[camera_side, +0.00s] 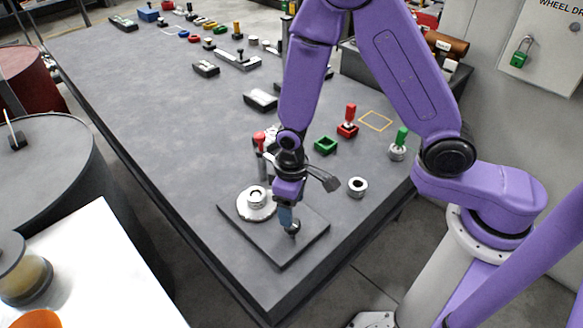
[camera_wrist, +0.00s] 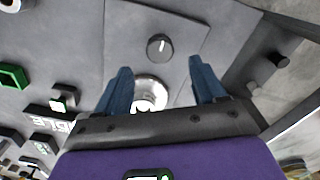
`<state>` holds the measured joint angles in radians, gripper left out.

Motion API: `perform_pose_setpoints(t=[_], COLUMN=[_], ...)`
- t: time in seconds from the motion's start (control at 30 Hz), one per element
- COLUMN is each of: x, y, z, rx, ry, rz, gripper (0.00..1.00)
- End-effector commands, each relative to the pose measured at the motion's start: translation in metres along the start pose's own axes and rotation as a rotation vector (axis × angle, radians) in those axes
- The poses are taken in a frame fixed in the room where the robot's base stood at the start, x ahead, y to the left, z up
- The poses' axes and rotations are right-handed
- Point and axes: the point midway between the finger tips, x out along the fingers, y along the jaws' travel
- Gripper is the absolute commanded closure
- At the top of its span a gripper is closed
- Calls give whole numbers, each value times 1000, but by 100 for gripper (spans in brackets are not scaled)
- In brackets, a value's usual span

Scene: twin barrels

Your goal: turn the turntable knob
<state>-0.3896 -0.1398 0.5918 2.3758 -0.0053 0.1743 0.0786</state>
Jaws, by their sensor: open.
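The turntable is a pale silver disc (camera_side: 254,205) with a raised hub, on a dark square plate (camera_side: 295,250). In the wrist view the silver disc (camera_wrist: 150,88) is partly hidden by my gripper body. A round black knob with a white mark (camera_wrist: 160,47) sits on the same plate, just beyond my fingertips in that view. In the wrist view no object is between the gripper's fingertips (camera_wrist: 161,70).
A silver ring (camera_side: 357,187) lies right of the plate. A red-topped part (camera_side: 260,141) is close to my wrist. The table's left middle is clear.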

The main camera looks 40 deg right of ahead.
Motion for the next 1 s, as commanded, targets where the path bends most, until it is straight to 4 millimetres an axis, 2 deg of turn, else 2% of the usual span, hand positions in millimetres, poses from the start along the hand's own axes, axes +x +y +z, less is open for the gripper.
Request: perform_pose_setpoints(t=[0.6, 0.8, 1.0], x=[-90, -108, -113], y=[0, 0, 0], z=[-1, -1, 0], rx=[2, 2, 3], ry=[6, 4, 1], rz=[-1, -1, 0], gripper=[30, 30, 30])
